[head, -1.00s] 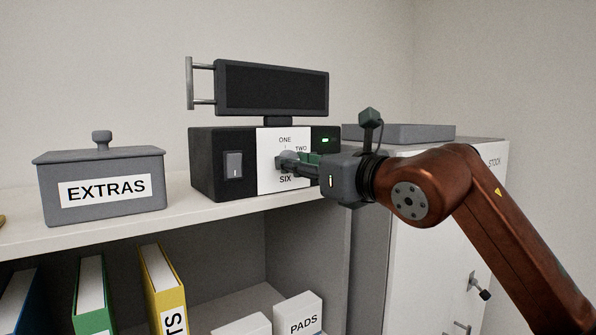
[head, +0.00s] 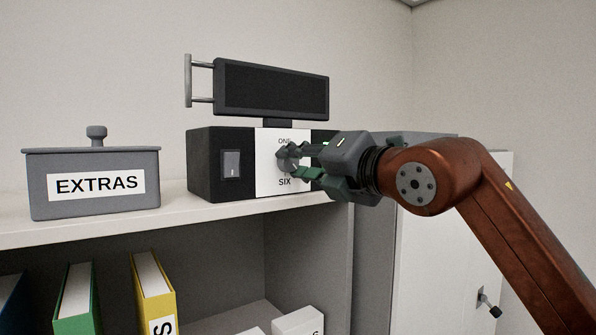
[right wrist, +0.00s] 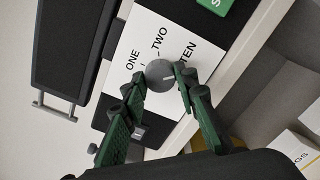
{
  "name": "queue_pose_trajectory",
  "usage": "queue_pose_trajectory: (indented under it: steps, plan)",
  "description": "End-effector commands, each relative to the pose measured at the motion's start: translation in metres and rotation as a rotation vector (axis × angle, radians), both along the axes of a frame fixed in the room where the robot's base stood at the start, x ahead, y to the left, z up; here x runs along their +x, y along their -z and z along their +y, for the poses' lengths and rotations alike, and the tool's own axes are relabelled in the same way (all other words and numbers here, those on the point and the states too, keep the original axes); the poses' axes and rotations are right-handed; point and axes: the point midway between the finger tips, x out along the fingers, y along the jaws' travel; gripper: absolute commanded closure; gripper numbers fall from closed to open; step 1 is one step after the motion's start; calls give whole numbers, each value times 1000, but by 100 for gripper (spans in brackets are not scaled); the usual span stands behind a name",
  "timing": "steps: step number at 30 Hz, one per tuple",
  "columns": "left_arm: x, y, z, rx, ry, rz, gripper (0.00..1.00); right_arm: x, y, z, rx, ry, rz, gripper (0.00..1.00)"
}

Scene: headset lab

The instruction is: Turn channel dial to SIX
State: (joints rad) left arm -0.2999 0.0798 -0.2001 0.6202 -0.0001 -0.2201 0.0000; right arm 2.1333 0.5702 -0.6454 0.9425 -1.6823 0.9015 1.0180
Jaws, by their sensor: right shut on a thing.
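The channel dial (right wrist: 157,73) is a round grey knob on a white panel (head: 268,182) of a black unit (head: 212,186). In the right wrist view ONE, TWO and TEN show around it; in the head view ONE is above it and SIX below. A pale mark on the knob seems to point right in the wrist view, towards one finger; the exact label is hard to tell. My right gripper (right wrist: 158,80) is shut on the dial, one green-black finger on each side. It also shows in the head view (head: 297,158), partly covering the dial. My left gripper is out of view.
A dark screen with a side handle (head: 270,88) stands on top of the unit. A lidded EXTRAS box (head: 95,185) stands left on the shelf, with clear shelf between. Binders (head: 153,290) stand below.

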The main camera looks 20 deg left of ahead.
Motion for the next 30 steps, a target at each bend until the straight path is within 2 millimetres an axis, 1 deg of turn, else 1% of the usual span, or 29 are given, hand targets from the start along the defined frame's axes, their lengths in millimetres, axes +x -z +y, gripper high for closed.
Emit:
queue_pose_trajectory:
  steps: [1,18,24,30]
  plan:
    - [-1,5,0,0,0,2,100,0,5,2,23,-1,39,97]
    - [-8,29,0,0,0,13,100,1,5,2,328,1,432,97]
    - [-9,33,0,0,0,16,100,0,4,2,395,1,518,97]
    - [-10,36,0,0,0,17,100,0,4,2,432,1,567,97]
